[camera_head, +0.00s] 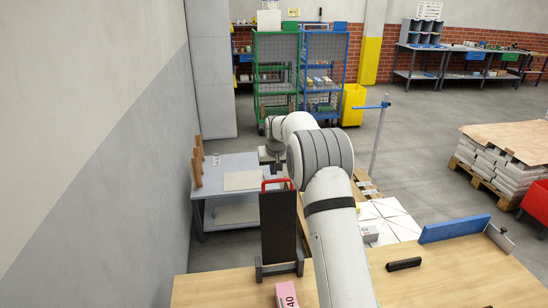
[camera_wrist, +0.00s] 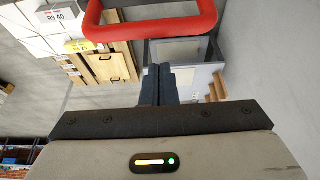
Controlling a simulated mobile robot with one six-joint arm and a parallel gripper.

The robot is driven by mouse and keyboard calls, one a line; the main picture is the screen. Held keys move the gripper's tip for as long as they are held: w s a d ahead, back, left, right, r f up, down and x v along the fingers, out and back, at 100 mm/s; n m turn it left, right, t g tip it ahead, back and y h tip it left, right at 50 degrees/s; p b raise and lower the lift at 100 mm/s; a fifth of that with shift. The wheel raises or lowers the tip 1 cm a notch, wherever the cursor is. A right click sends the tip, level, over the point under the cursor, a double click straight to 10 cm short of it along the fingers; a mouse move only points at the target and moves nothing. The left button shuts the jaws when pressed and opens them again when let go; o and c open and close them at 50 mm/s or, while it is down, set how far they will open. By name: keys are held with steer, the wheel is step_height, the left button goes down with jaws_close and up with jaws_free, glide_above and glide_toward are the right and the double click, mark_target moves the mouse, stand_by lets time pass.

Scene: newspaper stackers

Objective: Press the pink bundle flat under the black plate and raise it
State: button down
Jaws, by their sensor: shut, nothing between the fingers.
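The pink bundle (camera_head: 287,296), with a 40 on its label, lies on the wooden table at the bottom edge of the head view, partly cut off. The black plate (camera_head: 278,222) stands upright in a dark stand just behind it, with a red handle (camera_head: 276,182) on top. The red handle also shows large at the top of the wrist view (camera_wrist: 105,35). My gripper (camera_wrist: 158,84) is shut and empty, its fingertips close to the handle but not around it. In the head view the gripper (camera_head: 279,166) is small, behind and above the handle.
A blue board (camera_head: 454,229) and a black block (camera_head: 403,264) are on the wooden table (camera_head: 445,285) at right. A grey side table (camera_head: 225,165) with wooden posts stands by the left wall. A white bundle labelled R9 40 (camera_wrist: 55,18) shows in the wrist view.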

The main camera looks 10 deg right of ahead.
steer(key=shift+s+r+p, duration=0.2)
steer(key=shift+s+p, duration=0.15)
steer(key=shift+s, duration=1.3)
